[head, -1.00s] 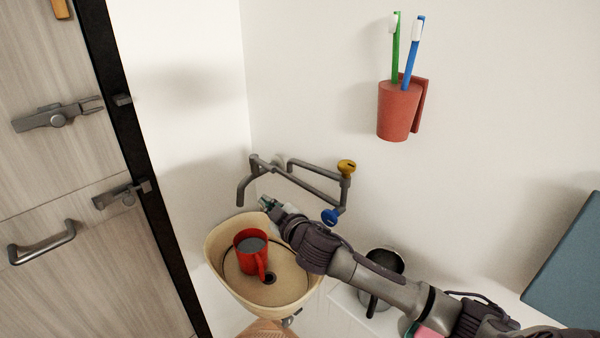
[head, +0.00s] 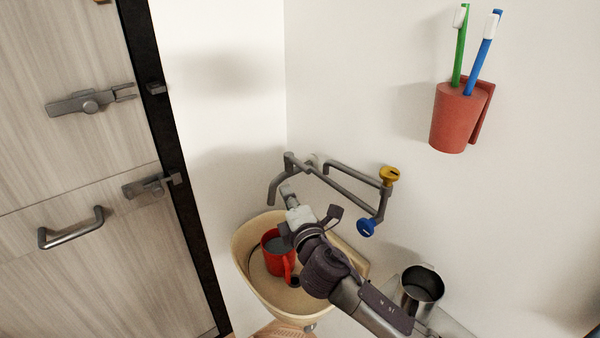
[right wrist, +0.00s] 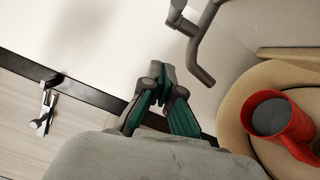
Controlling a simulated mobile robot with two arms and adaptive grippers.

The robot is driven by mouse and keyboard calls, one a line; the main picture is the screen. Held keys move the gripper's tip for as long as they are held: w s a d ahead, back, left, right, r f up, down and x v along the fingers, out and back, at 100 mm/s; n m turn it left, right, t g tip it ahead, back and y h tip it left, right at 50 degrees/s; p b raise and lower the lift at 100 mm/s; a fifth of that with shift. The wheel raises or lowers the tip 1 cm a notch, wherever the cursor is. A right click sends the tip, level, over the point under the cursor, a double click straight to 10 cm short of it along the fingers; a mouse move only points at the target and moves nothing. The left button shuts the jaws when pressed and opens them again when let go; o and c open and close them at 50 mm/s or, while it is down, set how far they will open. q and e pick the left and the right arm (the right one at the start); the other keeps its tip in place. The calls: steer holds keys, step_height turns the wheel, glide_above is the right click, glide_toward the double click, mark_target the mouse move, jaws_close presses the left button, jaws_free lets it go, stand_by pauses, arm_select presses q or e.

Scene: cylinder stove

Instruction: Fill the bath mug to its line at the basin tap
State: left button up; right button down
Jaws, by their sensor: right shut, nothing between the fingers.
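The red mug (head: 272,262) stands upright in the beige basin (head: 262,295), and a grey surface shows inside it. Its line cannot be made out. The mug also shows in the right wrist view (right wrist: 296,133). The grey tap (head: 345,188) is on the wall above, its spout (head: 273,192) bent down over the basin; no stream shows. It has a yellow knob (head: 390,175) and a blue knob (head: 366,227). My right gripper (head: 287,190) is shut and empty, just right of the spout and above the mug. My left gripper is out of view.
A metal cup (head: 422,285) stands on a ledge right of the basin, near my right arm. A red wall holder (head: 456,120) with two toothbrushes is at upper right. A wooden door (head: 100,240) with latches and a handle is at left.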

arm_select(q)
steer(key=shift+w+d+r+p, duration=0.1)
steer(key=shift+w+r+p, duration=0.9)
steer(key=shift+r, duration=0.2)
arm_select(e)
steer(key=w+d, duration=0.2)
steer(key=w, duration=0.4)
steer(key=shift+d+r, duration=0.15)
steer(key=shift+r, duration=0.3)
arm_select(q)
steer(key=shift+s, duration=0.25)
